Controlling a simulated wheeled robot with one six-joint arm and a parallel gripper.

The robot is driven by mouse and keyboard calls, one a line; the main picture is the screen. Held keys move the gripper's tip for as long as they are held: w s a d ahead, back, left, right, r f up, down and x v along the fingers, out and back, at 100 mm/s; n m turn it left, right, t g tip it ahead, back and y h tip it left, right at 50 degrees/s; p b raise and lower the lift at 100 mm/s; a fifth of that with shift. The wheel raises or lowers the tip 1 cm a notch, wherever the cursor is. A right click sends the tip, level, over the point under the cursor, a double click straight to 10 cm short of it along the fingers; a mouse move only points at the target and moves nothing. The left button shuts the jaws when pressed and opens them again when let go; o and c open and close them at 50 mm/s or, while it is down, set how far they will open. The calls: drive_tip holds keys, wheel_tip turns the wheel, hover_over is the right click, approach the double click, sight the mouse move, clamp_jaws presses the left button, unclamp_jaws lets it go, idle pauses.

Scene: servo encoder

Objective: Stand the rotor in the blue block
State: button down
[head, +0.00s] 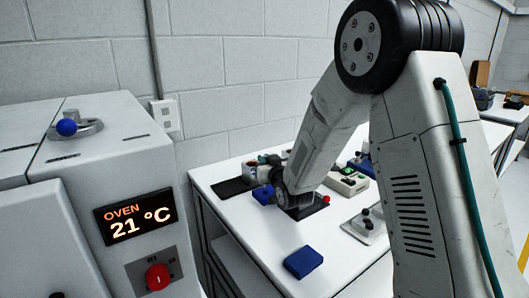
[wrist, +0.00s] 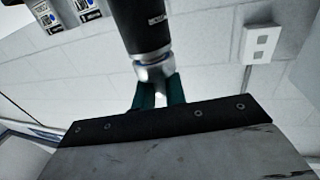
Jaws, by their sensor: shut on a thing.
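My gripper (wrist: 158,90) shows teal fingers in the wrist view, shut on the silver end of a dark cylindrical part, which looks like the rotor (wrist: 142,28). The dark body extends away from the fingers and is cut off by the top edge. In the head view my arm reaches down over the bench, and its wrist hides much of the gripper and the held part. A blue block (head: 303,262) lies flat near the front of the white bench, apart from the arm. Another blue piece (head: 263,195) shows beside my wrist; I cannot tell its shape.
The white bench (head: 245,228) is clear between the front blue block and my wrist. A dark mat (head: 233,187) lies at its left edge. A beige box with a green button (head: 346,181) and a grey fixture (head: 366,226) stand to the right. An oven (head: 134,217) stands left.

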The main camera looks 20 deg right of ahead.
drive_tip(key=shift+r, duration=0.1)
drive_tip(key=shift+s+f, duration=0.1)
drive_tip(key=shift+f, duration=0.3)
idle(0.7)
drive_tip(key=shift+f, duration=0.7)
drive_tip(key=shift+f, duration=0.2)
drive_tip(key=shift+f, duration=0.55)
